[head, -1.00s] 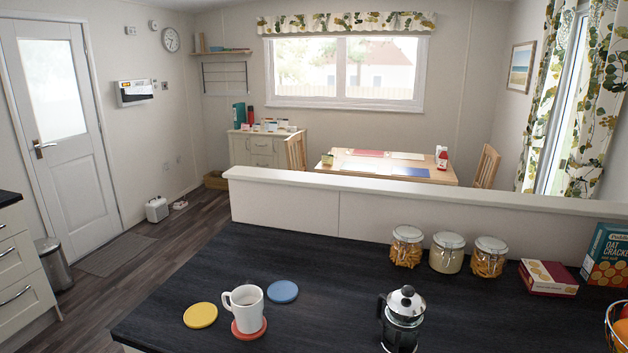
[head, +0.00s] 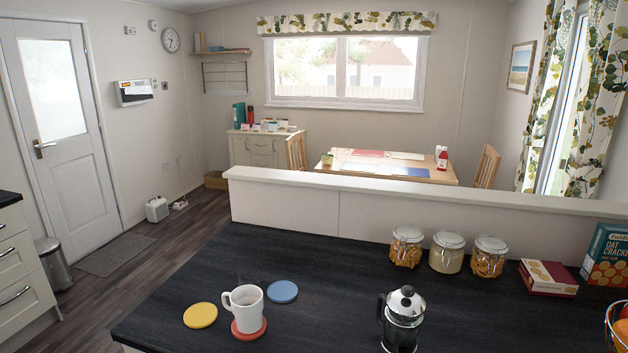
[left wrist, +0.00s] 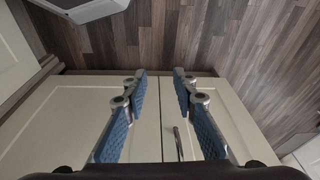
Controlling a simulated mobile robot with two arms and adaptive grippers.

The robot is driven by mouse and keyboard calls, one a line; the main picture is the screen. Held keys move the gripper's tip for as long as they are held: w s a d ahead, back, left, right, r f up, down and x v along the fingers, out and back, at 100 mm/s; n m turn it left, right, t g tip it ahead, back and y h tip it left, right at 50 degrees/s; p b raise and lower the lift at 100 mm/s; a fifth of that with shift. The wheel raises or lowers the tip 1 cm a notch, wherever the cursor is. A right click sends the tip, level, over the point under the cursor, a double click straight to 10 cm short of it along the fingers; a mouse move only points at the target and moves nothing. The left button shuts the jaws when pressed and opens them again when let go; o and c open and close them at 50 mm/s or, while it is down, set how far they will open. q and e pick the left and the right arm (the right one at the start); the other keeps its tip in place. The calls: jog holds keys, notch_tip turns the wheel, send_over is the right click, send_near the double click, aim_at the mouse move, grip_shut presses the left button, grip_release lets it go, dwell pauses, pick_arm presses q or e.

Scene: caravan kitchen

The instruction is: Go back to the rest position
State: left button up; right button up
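My left gripper (left wrist: 158,78) shows in the left wrist view with its two blue-padded fingers spread apart and nothing between them. It is above the wooden floor, in front of cream cupboard doors. Neither gripper shows in the head view, and my right gripper is in no view. A white mug (head: 245,304) stands upright on a red coaster (head: 249,330) on the dark worktop (head: 320,285). A yellow coaster (head: 200,315) lies to its left and a blue coaster (head: 283,292) to its right, both bare.
A French press (head: 403,320) stands at the front of the worktop. Three glass jars (head: 447,254), a red and cream box (head: 548,278), a cracker box (head: 606,257) and a fruit basket (head: 614,325) are along the back and right. Cream cupboard doors (left wrist: 150,115) are close to my left gripper.

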pick_arm(q)
jog(key=s+a+f+g, duration=0.1)
jog(key=s+a+f, duration=0.2)
jog(key=s+f, duration=1.5)
notch_tip(320, 180, down, 3)
jog(key=shift+s+f+g, duration=0.2)
jog(key=shift+g, duration=0.1)
jog(key=shift+a, duration=0.1)
